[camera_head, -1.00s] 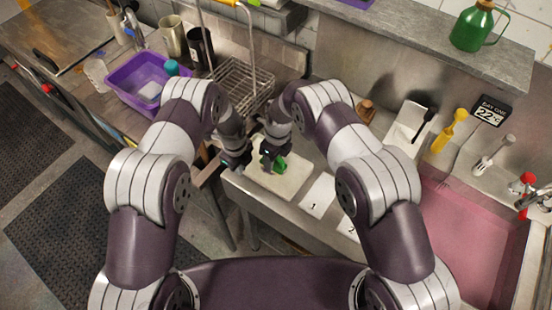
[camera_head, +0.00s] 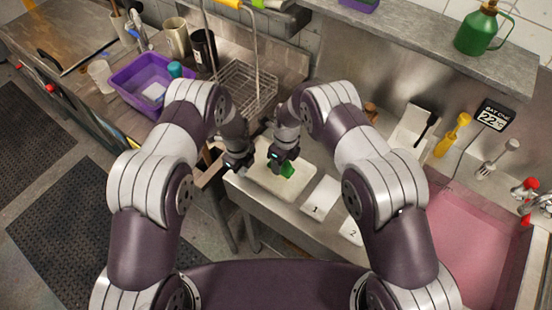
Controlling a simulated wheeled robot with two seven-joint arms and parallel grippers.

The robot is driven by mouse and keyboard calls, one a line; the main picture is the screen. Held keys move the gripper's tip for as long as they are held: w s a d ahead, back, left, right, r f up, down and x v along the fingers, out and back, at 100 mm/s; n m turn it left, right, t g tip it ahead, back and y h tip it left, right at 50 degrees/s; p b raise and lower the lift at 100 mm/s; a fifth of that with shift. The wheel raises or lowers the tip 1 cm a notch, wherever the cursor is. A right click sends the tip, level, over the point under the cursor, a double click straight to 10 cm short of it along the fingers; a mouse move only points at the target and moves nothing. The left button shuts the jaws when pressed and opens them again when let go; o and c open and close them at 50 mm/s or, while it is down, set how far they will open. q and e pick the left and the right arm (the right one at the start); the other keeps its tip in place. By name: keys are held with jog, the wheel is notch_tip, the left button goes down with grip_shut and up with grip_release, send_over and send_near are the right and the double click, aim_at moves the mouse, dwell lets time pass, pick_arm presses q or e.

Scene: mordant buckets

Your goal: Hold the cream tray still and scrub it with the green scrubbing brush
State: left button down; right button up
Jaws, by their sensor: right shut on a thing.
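The cream tray (camera_head: 297,186) lies flat on the metal counter in the middle of the view. My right gripper (camera_head: 284,168) is over the tray, shut on the green scrubbing brush (camera_head: 288,170). The brush is at the tray's surface; its underside is hidden, so I cannot tell whether it touches. My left gripper (camera_head: 243,168) is at the tray's left edge, pointing down. Its fingertips are dark and small, and I cannot tell whether they are open or shut on the tray's edge.
White cards marked 1 (camera_head: 321,198) and 2 (camera_head: 351,232) lie right of the tray. A wire basket (camera_head: 247,88) and a purple tub (camera_head: 140,85) stand behind to the left. A pink-filled sink (camera_head: 475,245) is at the right.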

jog(key=shift+w+a, duration=0.7)
jog(key=shift+a, duration=0.2)
jog(key=shift+w+a, duration=0.65)
jog(key=shift+a, duration=0.25)
notch_tip(320, 180, up, 6)
jog(key=shift+r, duration=0.1)
notch_tip(320, 180, up, 3)
jog(key=shift+f, duration=0.1)
